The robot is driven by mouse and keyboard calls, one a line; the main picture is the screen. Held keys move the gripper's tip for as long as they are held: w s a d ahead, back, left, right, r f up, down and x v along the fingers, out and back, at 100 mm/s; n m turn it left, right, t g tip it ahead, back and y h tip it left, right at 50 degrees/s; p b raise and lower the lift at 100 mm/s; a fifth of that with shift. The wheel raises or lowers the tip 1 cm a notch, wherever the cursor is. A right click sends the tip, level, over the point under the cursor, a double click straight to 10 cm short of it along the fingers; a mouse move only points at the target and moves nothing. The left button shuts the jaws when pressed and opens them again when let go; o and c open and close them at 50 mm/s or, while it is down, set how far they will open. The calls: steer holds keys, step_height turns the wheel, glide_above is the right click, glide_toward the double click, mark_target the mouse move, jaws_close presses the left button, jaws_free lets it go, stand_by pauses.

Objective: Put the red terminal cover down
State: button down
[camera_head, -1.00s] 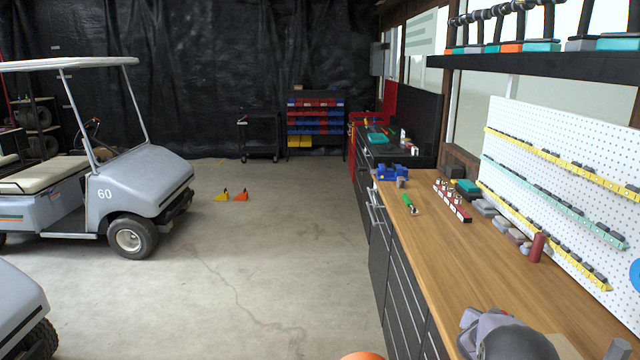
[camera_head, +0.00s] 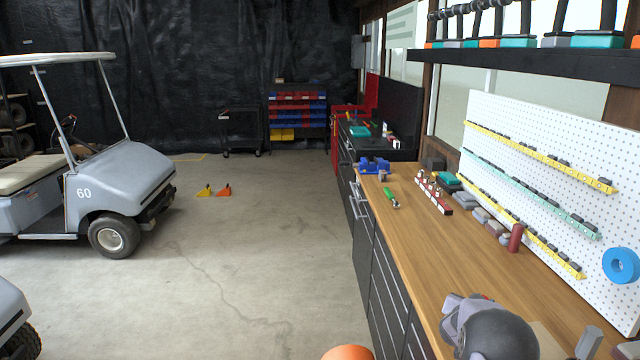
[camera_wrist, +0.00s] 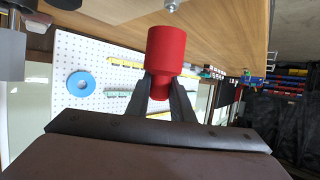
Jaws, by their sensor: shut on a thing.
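My gripper (camera_wrist: 163,88) is at the centre of the wrist view, its two dark fingers shut on the red terminal cover (camera_wrist: 166,48). The cover is a red cylinder; its wide end points away from the gripper and a narrower part shows between the fingers. The wrist view is turned over, so the wooden bench top (camera_wrist: 232,35) lies at its top, beyond the cover. I cannot tell how far the cover is from the wood. The gripper and the held cover do not show in the head view.
In the head view, the bench (camera_head: 440,262) carries a separate dark red cylinder (camera_head: 516,237), a grey cap-like thing (camera_head: 490,328), a green-handled tool (camera_head: 391,198) and a blue vise (camera_head: 374,166). A pegboard (camera_head: 560,165) with blue tape (camera_head: 621,265) stands behind. Mid-bench wood is clear.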

steer(key=s+d+r+m+g+h+b, duration=0.1)
steer(key=s+d+r+m+g+h, duration=0.2)
steer(key=s+d+r, duration=0.45)
steer(key=s+d+r+m+g+h+b, duration=0.1)
steer(key=s+d+r+m+g, duration=0.35)
steer(key=s+d, duration=0.65)
steer(key=s+d+f+m+g+b, duration=0.1)
steer(key=s+d+f+g+b, duration=0.1)
steer(key=s+d+f, duration=0.7)
steer(key=s+f+b, duration=0.1)
steer(key=s, duration=0.3)
steer(key=shift+s+d+f+b, duration=0.2)
steer(key=shift+d+b, duration=0.2)
steer(key=shift+f+m, duration=0.1)
steer(key=shift+m, duration=0.15)
steer(key=shift+f+p, duration=0.75)
steer(key=shift+f, duration=4.15)
steer(key=shift+f, duration=0.1)
